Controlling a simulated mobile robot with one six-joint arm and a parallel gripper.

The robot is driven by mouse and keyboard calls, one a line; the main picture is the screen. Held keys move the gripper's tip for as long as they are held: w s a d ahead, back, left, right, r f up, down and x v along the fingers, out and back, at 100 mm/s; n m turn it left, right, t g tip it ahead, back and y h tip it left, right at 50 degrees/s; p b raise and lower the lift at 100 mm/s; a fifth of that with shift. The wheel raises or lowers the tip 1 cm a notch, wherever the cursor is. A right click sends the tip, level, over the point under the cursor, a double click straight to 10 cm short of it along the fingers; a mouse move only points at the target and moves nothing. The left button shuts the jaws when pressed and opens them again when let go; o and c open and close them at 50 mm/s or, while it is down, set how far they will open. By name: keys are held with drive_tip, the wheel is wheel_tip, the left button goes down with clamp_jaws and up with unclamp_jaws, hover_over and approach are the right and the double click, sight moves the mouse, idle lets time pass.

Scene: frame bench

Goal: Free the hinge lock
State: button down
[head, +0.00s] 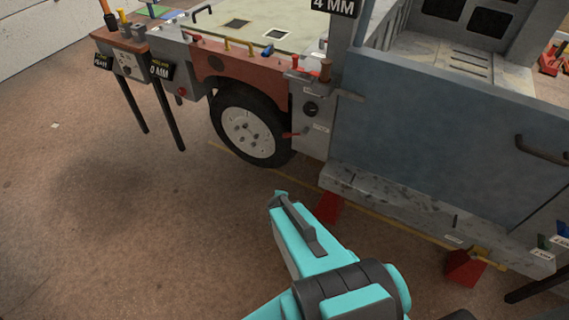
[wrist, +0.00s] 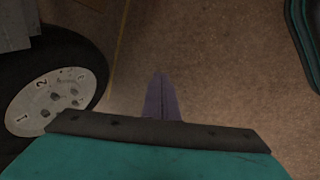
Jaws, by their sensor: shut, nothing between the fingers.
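A blue-grey door panel (head: 440,140) stands on the right side of the vehicle frame. I cannot tell which of these is the hinge lock; the labels there are too small to read. My gripper (wrist: 160,95) is shut and empty, pointing at bare floor in the wrist view. It is apart from the panel and its fittings. In the head view my teal arm reaches up from the bottom.
A wheel (head: 247,125) sits left of the panel; it also shows in the wrist view (wrist: 45,102). Red stands (head: 329,207) and a stone-grey sill (head: 400,203) lie low under the panel. A tool table (head: 122,42) stands back left.

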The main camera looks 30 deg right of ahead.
drive_tip(key=s+a+f+m+g+y, duration=0.1)
drive_tip(key=s+a+m+g, duration=0.3)
drive_tip(key=s+a, duration=0.5)
drive_tip(key=s+a+f+m+g+y, duration=0.1)
drive_tip(key=s+a+m+g, duration=0.3)
drive_tip(key=s+a, duration=0.5)
drive_tip(key=s+f+g, duration=0.1)
drive_tip(key=s+g, duration=0.1)
drive_tip(key=s, duration=0.3)
drive_tip(key=shift+m+g+y, duration=0.3)
drive_tip(key=shift+m+y, duration=0.1)
drive_tip(key=shift+a, duration=0.1)
